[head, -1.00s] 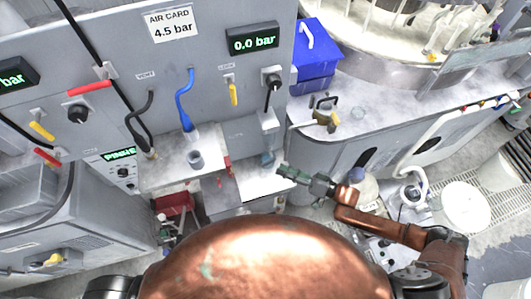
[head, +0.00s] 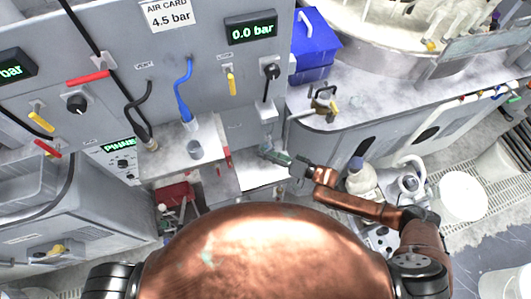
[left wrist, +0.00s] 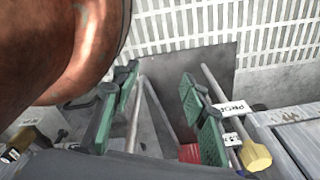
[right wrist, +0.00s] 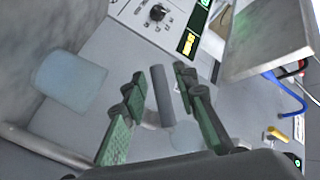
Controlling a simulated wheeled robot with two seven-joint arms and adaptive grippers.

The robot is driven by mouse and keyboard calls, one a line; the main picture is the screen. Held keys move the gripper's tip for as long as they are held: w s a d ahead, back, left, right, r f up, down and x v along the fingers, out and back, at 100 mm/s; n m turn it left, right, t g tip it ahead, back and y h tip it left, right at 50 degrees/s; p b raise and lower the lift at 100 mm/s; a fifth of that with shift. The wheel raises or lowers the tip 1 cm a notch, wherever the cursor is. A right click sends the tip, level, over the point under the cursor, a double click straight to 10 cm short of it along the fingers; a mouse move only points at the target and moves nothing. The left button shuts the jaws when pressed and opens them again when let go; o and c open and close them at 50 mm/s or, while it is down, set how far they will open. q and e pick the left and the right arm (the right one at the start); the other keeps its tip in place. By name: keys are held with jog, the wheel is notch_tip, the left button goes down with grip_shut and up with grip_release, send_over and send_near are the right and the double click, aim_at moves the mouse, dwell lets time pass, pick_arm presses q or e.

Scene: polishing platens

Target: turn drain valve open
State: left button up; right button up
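No label that I can read marks the drain valve. A grey fitting (head: 268,113) on the cabinet front, right of centre in the head view, has a short handle hanging below it. My right gripper (head: 268,152) is at the bottom of this handle, partly hiding it. In the right wrist view a grey round bar (right wrist: 163,97), seemingly that handle, stands between the open green fingers, with gaps visible on both sides. My left gripper (left wrist: 160,72) shows only in the left wrist view, open and empty above the floor.
Yellow levers (head: 231,83) and red levers (head: 88,78) are on the panel. A blue box (head: 315,45) and a brass valve (head: 323,103) sit on the bench. A white jug (head: 361,178) stands near my right forearm. A red container (left wrist: 190,153) is below my left gripper.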

grip_shut()
pick_arm(q)
jog(key=shift+s, duration=0.8)
pick_arm(e)
jog(key=shift+d+r+n+h+p, duration=0.1)
jog(key=shift+n+h+p, duration=0.2)
jog(key=shift+p, duration=0.45)
pick_arm(q)
notch_tip(320, 180, up, 16)
jog(key=w+p, duration=0.2)
jog(key=p, duration=1.2)
jog(key=shift+r+p, duration=0.15)
jog(key=shift+p, duration=0.25)
pick_arm(e)
jog(key=shift+w+d+f+n+h, duration=0.15)
jog(key=shift+d+f+n+h, duration=0.2)
jog(key=shift+n+h, duration=0.75)
jog(key=shift+w+d+f+n+h, duration=0.1)
jog(key=shift+d+n+h, duration=0.4)
jog(key=shift+h, duration=1.05)
jog(key=shift+w+d+f+n+h, duration=0.15)
jog(key=shift+d+f+n+h, duration=0.15)
jog(key=shift+n+h, duration=0.85)
jog(key=shift+d+m, duration=0.1)
jog(key=shift+m, duration=0.15)
